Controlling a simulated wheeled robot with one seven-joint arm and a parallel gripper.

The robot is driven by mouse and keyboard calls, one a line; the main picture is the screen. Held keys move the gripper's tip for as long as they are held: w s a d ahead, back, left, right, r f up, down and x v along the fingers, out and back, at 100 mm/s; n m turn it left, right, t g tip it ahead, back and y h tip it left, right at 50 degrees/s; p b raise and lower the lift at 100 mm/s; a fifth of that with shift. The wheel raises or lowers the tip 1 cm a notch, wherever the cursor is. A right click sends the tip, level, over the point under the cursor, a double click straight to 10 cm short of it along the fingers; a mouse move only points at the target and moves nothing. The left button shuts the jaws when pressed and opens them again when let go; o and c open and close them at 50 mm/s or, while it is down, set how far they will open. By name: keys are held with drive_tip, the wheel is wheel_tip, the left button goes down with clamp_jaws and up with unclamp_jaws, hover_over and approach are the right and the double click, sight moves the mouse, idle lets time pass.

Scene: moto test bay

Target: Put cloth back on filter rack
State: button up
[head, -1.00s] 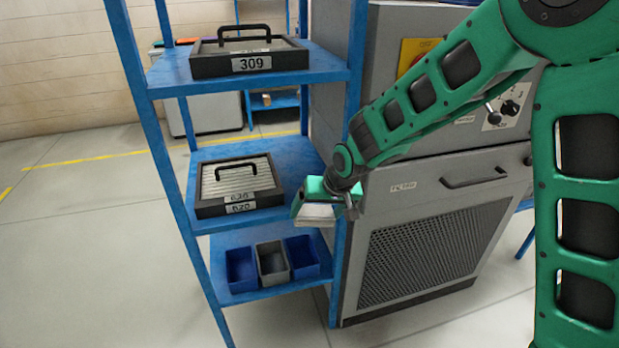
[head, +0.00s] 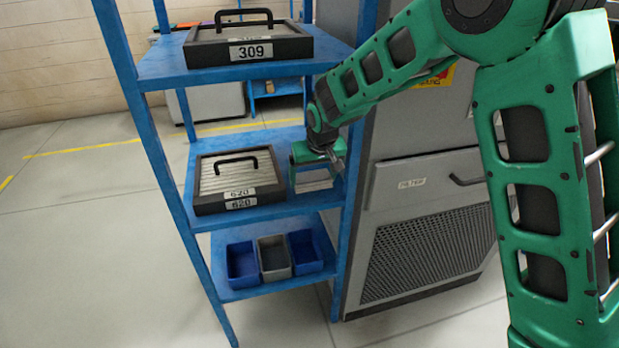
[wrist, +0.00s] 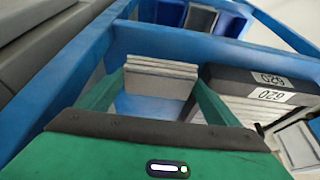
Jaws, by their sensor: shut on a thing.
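The cloth (wrist: 160,68) is a pale grey, folded stack between the green fingers of my gripper (wrist: 161,80) in the wrist view. In the head view my gripper (head: 317,180) is shut on it, over the right part of the middle shelf of the blue filter rack (head: 170,160). Only a pale bit of the cloth shows there. Bare blue shelf shows close below it in the wrist view; I cannot tell whether the cloth touches the shelf.
A filter tray labelled 620 (head: 222,178) sits left of my gripper on the same shelf. Filter 309 (head: 270,40) is on the shelf above. Blue and grey bins (head: 273,258) stand below. A grey machine (head: 420,240) and a rack post are close on the right.

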sight(310, 173)
drive_tip(key=w, duration=0.2)
drive_tip(key=w+a, duration=0.1)
drive_tip(key=w, duration=0.1)
drive_tip(key=shift+w+a, duration=0.1)
drive_tip(key=shift+w, duration=0.1)
drive_tip(key=shift+f, duration=1.8)
drive_tip(key=shift+c, duration=0.4)
drive_tip(key=o, duration=0.7)
drive_tip(key=shift+o, duration=0.2)
drive_tip(key=v, duration=1.2)
